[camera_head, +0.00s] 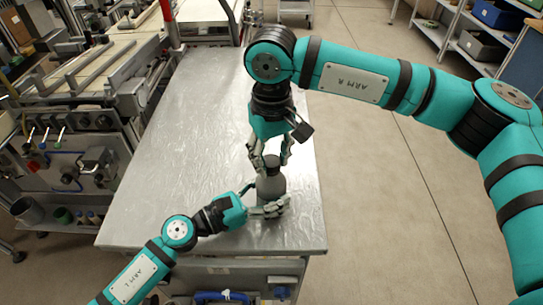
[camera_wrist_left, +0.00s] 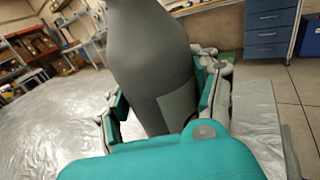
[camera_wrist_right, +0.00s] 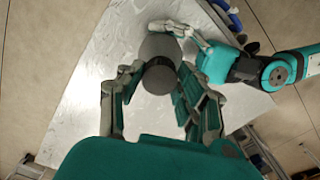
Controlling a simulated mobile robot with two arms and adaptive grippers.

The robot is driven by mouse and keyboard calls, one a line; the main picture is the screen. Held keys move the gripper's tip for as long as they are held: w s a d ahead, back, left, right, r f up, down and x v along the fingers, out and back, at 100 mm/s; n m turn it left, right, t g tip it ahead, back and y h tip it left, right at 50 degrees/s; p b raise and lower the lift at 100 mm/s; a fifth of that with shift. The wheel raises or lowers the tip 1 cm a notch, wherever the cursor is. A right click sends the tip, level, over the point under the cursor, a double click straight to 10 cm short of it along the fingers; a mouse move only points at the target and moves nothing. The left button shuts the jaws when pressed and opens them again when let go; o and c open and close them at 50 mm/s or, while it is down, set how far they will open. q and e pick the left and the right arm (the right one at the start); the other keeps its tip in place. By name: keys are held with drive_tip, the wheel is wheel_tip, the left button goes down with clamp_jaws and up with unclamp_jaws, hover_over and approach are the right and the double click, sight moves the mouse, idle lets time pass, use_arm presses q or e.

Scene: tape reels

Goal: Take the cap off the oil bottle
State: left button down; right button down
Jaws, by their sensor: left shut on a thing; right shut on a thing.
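The grey oil bottle (camera_head: 271,187) stands upright on the metal-topped table (camera_head: 215,130), near its front right. It fills the middle of the left wrist view (camera_wrist_left: 155,60). My left gripper (camera_head: 268,208) comes in from the left and is shut around the bottle's body, low down. The darker cap (camera_wrist_right: 159,79) is seen from above in the right wrist view, over the bottle's shoulder (camera_wrist_right: 160,46). My right gripper (camera_head: 271,163) reaches down from above and is shut on the cap. Its fingers partly hide the cap in the head view. I cannot tell whether the cap is still seated.
A machine with levers and knobs (camera_head: 70,150) stands along the table's left side. Shelves with bins (camera_head: 480,45) stand at the far right. The rest of the tabletop is clear. The floor to the right is free apart from my right arm above it.

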sight(272, 161)
drive_tip(key=shift+r, duration=0.25)
drive_tip(key=shift+r, duration=0.85)
drive_tip(key=shift+r, duration=2.05)
use_arm(q)
drive_tip(key=shift+c, duration=0.8)
unclamp_jaws()
